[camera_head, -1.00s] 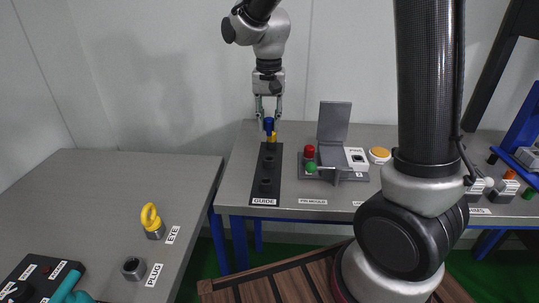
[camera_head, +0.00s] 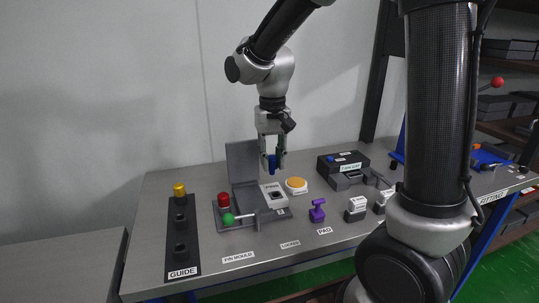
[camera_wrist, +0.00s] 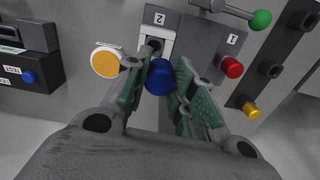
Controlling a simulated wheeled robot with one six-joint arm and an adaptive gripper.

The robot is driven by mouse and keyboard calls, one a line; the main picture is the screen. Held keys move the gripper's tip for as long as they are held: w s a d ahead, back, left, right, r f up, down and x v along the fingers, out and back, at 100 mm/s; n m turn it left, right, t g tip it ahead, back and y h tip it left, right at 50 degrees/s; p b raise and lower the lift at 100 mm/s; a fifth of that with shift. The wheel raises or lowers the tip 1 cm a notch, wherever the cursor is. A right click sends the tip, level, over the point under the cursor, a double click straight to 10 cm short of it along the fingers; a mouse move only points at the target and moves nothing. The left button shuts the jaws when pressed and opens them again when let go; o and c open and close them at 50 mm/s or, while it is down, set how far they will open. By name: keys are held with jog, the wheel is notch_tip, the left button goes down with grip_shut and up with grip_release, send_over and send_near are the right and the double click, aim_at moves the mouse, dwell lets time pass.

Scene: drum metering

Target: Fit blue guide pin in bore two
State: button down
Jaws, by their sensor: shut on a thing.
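My gripper (camera_head: 274,160) is shut on the blue guide pin (camera_head: 271,165) and holds it above the table, over the right part of the pin mould. In the wrist view the pin's round blue top (camera_wrist: 158,80) shows between the green fingers. Just beyond it is the mould's white block (camera_wrist: 157,34), marked 2, with a dark opening (camera_wrist: 153,44) partly behind the pin and a finger. The white block also shows in the head view (camera_head: 274,196), below the gripper. The pin appears apart from the block; its lower end is hidden in the wrist view.
The mould's raised grey lid (camera_head: 243,162) stands behind it. A red pin (camera_head: 224,200) and a green-knobbed handle (camera_head: 229,219) are at its left. An orange button (camera_head: 296,184) is close on the right. The guide block (camera_head: 182,245) holds a yellow pin (camera_head: 180,189).

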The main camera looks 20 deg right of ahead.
aim_at(276, 157)
jog(key=shift+d, duration=0.5)
jog(key=shift+d+n, duration=0.15)
jog(key=shift+n, duration=0.25)
jog(key=shift+f, duration=0.15)
jog(key=shift+f, duration=2.8)
jog(key=shift+f, duration=1.65)
jog(key=c, duration=1.1)
grip_release()
notch_tip(276, 157, up, 12)
